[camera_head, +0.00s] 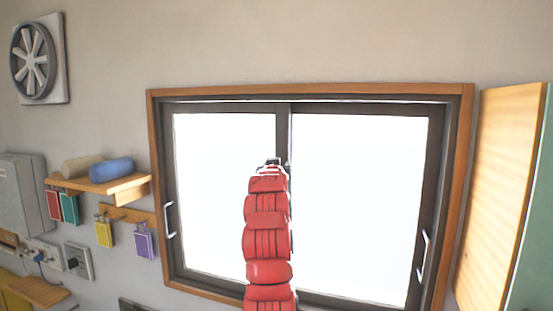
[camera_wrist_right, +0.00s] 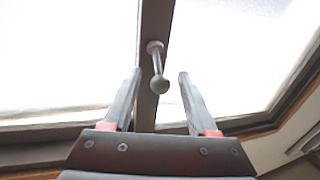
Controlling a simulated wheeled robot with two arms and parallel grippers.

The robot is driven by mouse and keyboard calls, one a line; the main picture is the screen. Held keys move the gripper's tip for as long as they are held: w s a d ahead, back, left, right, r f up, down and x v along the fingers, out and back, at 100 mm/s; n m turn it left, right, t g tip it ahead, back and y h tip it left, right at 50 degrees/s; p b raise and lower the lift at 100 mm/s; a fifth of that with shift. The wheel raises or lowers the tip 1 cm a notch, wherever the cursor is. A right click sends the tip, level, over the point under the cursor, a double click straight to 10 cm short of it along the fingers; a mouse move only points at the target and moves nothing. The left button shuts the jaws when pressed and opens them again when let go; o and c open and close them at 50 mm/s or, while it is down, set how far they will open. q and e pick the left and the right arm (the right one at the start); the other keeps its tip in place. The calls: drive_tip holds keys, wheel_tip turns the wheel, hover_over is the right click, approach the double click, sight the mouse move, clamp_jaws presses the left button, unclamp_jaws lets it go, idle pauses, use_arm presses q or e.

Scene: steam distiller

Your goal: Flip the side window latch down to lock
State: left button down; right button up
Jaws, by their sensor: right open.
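The side window (camera_head: 283,130) has two bright panes in dark frames, with a dark upright (camera_wrist_right: 151,50) between them. In the right wrist view, the latch (camera_wrist_right: 157,62) is a small grey lever with rounded ends, mounted on that upright. My right gripper (camera_wrist_right: 160,74) is open, with one finger on each side of the latch's knob end. I see gaps between the knob and both fingers, and no clear contact. In the head view, my red right arm rises in front of the window, its gripper (camera_head: 272,166) at the middle upright. The latch is not clear there. My left gripper is not in view.
A wooden frame (camera_head: 310,90) surrounds the window. White handles stand on the left (camera_head: 169,220) and right (camera_head: 423,255) sashes. A wooden shelf (camera_head: 130,188) with rolled cloths is at left, a wooden cabinet (camera_head: 495,195) at right. The wall above is clear.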

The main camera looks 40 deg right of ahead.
drive_tip(key=shift+w+d+f, duration=0.1)
drive_tip(key=shift+w+d, duration=0.15)
drive_tip(key=shift+s+a, duration=0.1)
drive_tip(key=shift+c, duration=1.2)
clamp_jaws()
